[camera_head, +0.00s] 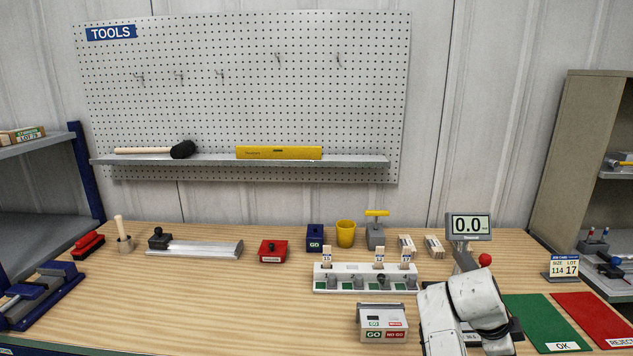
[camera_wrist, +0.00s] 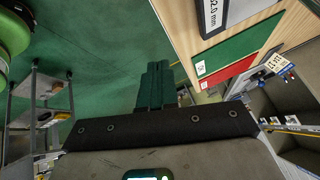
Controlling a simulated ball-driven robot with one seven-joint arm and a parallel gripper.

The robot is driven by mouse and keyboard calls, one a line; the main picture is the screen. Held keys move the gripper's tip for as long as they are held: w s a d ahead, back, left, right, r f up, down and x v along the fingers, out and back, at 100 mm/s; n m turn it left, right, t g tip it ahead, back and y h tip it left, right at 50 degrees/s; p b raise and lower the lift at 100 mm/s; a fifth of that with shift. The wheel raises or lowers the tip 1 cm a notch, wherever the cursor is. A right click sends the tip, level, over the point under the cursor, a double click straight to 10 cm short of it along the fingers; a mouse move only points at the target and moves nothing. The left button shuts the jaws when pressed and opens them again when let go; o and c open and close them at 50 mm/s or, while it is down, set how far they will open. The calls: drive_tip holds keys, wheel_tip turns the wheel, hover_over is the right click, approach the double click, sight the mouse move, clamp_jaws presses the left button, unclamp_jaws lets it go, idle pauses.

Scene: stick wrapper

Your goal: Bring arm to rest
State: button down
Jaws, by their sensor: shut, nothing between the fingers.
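My gripper (camera_wrist: 157,68) shows in the wrist view, its two dark fingers side by side, shut and empty. They point over the green floor (camera_wrist: 100,62), to the left of the workbench edge in that picture. Nothing is seen touching the fingers. In the head view my white arm is folded low at the right front of the wooden workbench (camera_head: 190,300); the gripper itself is not seen there. The arm covers part of the bench around the scale with its 0.0 display (camera_head: 469,225).
A green OK mat (camera_head: 541,318) and a red REJECT mat (camera_head: 596,315) lie right of my arm. A white GO/NO-GO box (camera_head: 383,322) and a slotted white rack (camera_head: 340,285) stand left of it. The bench's left front is mostly clear. A cabinet (camera_head: 570,130) stands right.

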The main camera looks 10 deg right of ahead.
drive_tip(key=s+a+f+n+t+y, duration=0.1)
drive_tip(key=s+a+f+n+y, duration=0.1)
drive_tip(key=s+a+f+n, duration=0.85)
drive_tip(key=s+a+f+n+y, duration=0.1)
drive_tip(key=s+a+n+y, duration=0.1)
drive_tip(key=s+a+n, duration=0.3)
drive_tip(key=s+a+f+n+y, duration=0.2)
drive_tip(key=s+a+n, duration=0.4)
drive_tip(key=s, duration=0.7)
drive_tip(key=shift+a+n+t+y, duration=0.3)
drive_tip(key=shift+n+t, duration=0.1)
drive_tip(key=shift+n, duration=0.85)
drive_tip(key=shift+d, duration=0.1)
